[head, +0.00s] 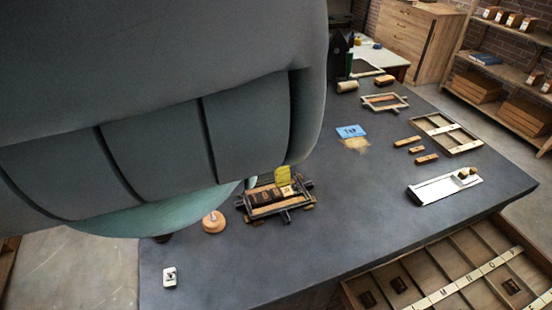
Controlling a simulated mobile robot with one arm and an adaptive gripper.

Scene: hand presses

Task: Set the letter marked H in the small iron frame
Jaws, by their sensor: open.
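A small dark frame (287,216) lies on the grey bench, near the middle of the head view. Wooden strips and a row of dark and pale blocks sit inside it. Part of its upper left side is close to the edge of my arm. A second, lighter frame (384,109) lies toward the back right. No letter can be read clearly as H; several small wooden blocks (407,141) lie loose on the bench. My large grey arm part fills the upper left and hides much of the bench. My gripper is not visible.
A round wooden knob (213,222) stands left of the dark frame, and a small white object (169,277) lies front left. A white tray (436,191) is at right. A compartment case (447,278) sits below the front edge. The bench's front middle is clear.

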